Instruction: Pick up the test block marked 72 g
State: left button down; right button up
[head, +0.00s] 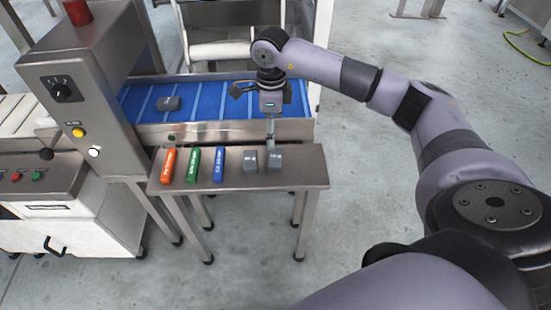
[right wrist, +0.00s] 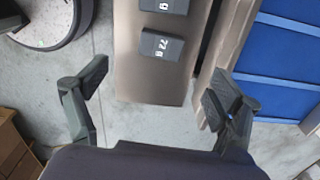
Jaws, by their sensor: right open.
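The test block marked 72 g (right wrist: 162,45) is a dark grey block with white print, lying on the steel bench in the right wrist view. In the head view it appears to be the rightmost grey block (head: 274,161). A similar grey block (right wrist: 163,5) lies beside it, its marking partly cut off; it also shows in the head view (head: 250,162). My right gripper (right wrist: 155,90) has its fingers spread wide with nothing between them. In the head view this gripper (head: 270,124) hangs over the bench's right part, above the block. My left gripper is out of view.
Orange (head: 168,165), green (head: 193,165) and blue (head: 218,165) bars lie on the bench (head: 300,176) left of the grey blocks. Behind it runs a blue conveyor belt (head: 215,95) carrying a dark grey item (head: 169,103). A steel control cabinet (head: 85,70) stands at left.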

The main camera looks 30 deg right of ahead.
send_over(274, 157)
jog(key=f, duration=0.6)
jog(key=shift+a+f, duration=0.1)
jog(key=shift+a, duration=0.2)
jog(key=shift+w+d+f+p, duration=0.1)
jog(key=shift+d+f+p, duration=0.15)
jog(key=shift+f, duration=1.05)
jog(key=shift+d+f+p, duration=0.1)
jog(key=shift+f+p, duration=0.2)
jog(key=shift+f, duration=1)
jog(key=shift+c, duration=0.5)
jog(key=c, duration=1.1)
jog(key=shift+r, duration=0.1)
jog(key=shift+c, duration=0.2)
